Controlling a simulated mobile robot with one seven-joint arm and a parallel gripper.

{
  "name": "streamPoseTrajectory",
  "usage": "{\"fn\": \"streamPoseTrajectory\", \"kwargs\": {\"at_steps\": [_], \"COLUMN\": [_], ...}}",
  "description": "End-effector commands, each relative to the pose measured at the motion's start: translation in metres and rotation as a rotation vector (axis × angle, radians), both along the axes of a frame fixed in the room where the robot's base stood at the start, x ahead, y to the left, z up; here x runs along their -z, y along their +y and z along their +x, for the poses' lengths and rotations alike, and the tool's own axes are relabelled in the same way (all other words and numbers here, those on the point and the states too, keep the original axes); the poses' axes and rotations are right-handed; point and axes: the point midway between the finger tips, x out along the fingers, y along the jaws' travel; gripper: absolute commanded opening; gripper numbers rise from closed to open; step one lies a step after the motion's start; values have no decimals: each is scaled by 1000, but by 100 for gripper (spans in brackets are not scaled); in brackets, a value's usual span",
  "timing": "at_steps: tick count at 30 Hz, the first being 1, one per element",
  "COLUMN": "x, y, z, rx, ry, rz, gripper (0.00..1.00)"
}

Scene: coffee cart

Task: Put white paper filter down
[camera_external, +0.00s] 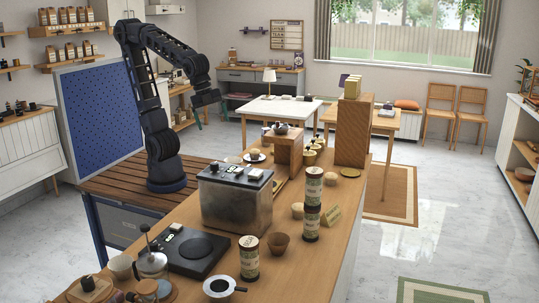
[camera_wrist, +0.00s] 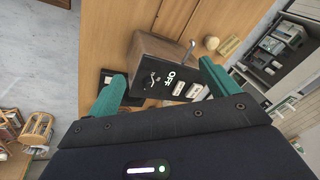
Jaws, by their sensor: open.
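My gripper (camera_external: 210,115) is raised in the air, above and behind the counter. In the wrist view my gripper (camera_wrist: 160,84) has its two teal fingers spread wide, with nothing between the tips. I cannot pick out a white paper filter for certain in either view. A light-rimmed round vessel with a handle and dark inside (camera_external: 219,288) stands at the near end of the counter, and I cannot tell whether a filter is in it. A grey metal box machine (camera_external: 236,205) stands mid-counter; in the wrist view this machine (camera_wrist: 150,52) lies well below the fingers.
The wooden counter (camera_external: 300,255) also holds a black flat device (camera_external: 190,250), a glass press (camera_external: 151,262), labelled cans (camera_external: 249,262), a brown cup (camera_external: 278,244) and a wooden block (camera_external: 289,150). A tall wooden stand (camera_external: 352,130) is farther back. The air around my gripper is clear.

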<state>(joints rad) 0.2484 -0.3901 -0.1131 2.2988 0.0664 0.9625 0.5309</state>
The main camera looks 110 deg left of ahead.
Motion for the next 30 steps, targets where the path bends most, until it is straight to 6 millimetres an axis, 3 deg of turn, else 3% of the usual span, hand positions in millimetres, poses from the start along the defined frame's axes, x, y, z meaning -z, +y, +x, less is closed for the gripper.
{"fn": "streamPoseTrajectory", "kwargs": {"at_steps": [1, 6, 12, 19, 30], "x": [-1, 1, 11, 20, 22], "y": [18, 67, 107, 127, 128], "z": [-11, -46, -87, -113, -115], "rx": [-85, -369, -667, -850, -870], "ry": [-13, -47, -83, -103, -104], "rz": [-25, -116, -226, -302, -310], "gripper": [87, 87, 87, 87, 87]}}
